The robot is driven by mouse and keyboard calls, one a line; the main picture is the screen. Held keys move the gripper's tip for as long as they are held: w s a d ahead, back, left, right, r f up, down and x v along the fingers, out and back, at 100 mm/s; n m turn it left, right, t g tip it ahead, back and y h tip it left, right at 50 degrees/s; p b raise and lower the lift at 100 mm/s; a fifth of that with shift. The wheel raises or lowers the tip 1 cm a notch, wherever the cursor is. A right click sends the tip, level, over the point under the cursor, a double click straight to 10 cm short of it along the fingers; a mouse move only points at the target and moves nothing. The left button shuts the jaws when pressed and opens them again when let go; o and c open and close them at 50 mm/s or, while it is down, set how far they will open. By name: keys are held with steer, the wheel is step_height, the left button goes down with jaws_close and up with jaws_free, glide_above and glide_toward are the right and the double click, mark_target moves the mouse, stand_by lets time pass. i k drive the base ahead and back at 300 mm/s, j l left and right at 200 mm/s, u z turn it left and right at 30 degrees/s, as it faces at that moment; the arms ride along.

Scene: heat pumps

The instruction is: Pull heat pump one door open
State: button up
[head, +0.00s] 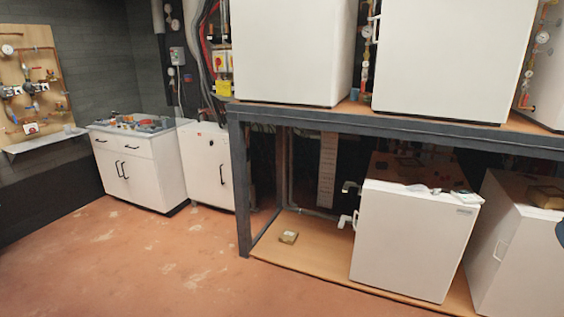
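Several white box-shaped heat pumps stand on a two-level rack; I cannot tell which one is number one. The fronts I see look closed. My gripper is not in view.
The grey metal rack (243,190) has a front leg and a wooden lower shelf (300,245) with a small box (288,237) on it. White cabinets (140,170) and a pipe board (35,85) stand at the left. The reddish floor (150,260) in front is clear.

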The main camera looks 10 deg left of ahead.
mark_target(283, 51)
steer(key=i+j+u, duration=0.55)
steer(key=i+u, duration=0.2)
steer(key=i, duration=0.2)
steer(key=i+j+u, duration=0.1)
steer(key=i+u, duration=0.3)
steer(key=i, duration=0.1)
